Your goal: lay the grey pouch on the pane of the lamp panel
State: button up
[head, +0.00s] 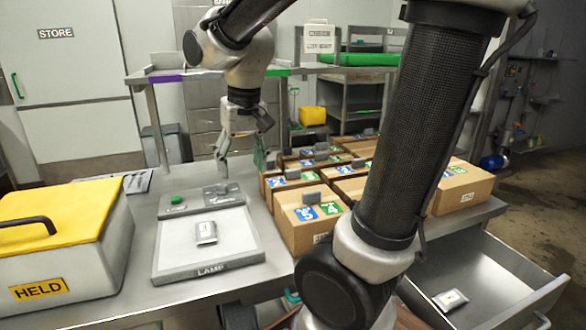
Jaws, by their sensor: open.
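The lamp panel (168,262) lies on the steel table, with its label "LAMP" on the front edge. A small grey pouch (206,233) with a pale label lies flat on the white pane (233,245), near its middle. My gripper (241,163) hangs above the table behind the panel. Its fingers are spread and nothing shows between them. It is apart from the pouch. A second grey pouch (450,299) lies in the open drawer at the lower right.
A box with a yellow lid (60,215), marked "HELD", stands left of the panel. Several cardboard boxes (302,235) with numbered labels stand to the right. The open drawer (490,270) juts out at the lower right. My arm hides part of the boxes and table.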

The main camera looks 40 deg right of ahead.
jog(key=s+d+r+n+t, duration=0.1)
jog(key=s+d, duration=0.5)
jog(key=s, duration=0.6)
jog(key=shift+s+r+n+t, duration=0.2)
jog(key=shift+n+t, duration=0.3)
jog(key=shift+t, duration=0.2)
jog(key=shift+d, duration=0.1)
jog(key=shift+c, duration=0.2)
dwell(0.5)
